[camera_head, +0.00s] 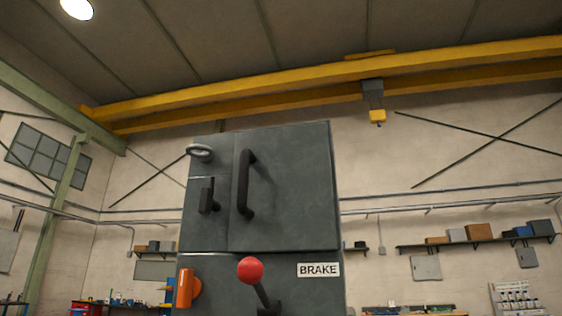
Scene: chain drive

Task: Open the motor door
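The motor door (290,190) is a dark grey panel on the upper front of a grey cabinet. It looks shut, its edges lying along the cabinet body. A black vertical bar handle (244,184) is on its left side. Left of the door, a black latch-like handle (208,196) sits on the cabinet front, with a grey ring (200,151) above it. Neither of my grippers is in view.
Below the door, a lever with a red ball knob (250,269) sticks out beside a BRAKE label (318,269). An orange cylinder (187,288) juts out at the lower left. Wall shelves (478,243) are far behind. Space around the cabinet's upper part looks clear.

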